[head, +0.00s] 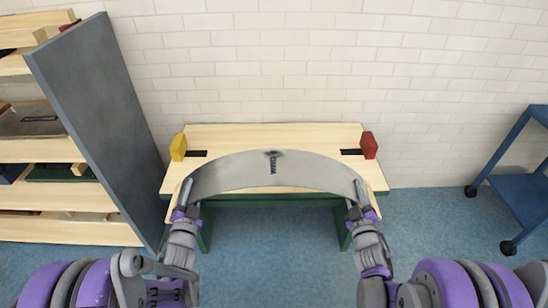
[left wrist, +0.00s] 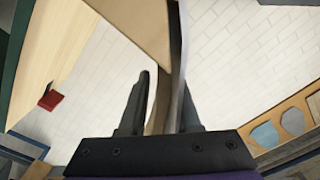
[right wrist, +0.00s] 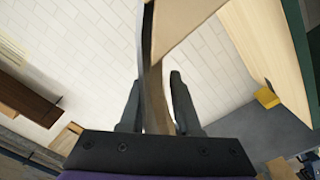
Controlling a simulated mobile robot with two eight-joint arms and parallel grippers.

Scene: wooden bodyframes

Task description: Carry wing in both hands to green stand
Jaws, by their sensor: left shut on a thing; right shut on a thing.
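The wing is a long grey curved panel (head: 250,172) with a dark mark near its middle. In the head view it arches between my two grippers, in front of and over the near part of the stand. My left gripper (head: 184,200) is shut on its left end, and my right gripper (head: 357,198) is shut on its right end. In both wrist views the panel's edge stands between the fingers. The stand has a pale wooden top (head: 270,137) and green legs (head: 207,225). I cannot tell whether the wing touches the top.
A yellow block (head: 178,147) and a red block (head: 369,145) sit at the stand's left and right edges. A grey upright panel (head: 95,120) and wooden shelves (head: 50,150) are at left. A blue cart (head: 520,190) is at right. A white brick wall (head: 290,60) is behind the stand.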

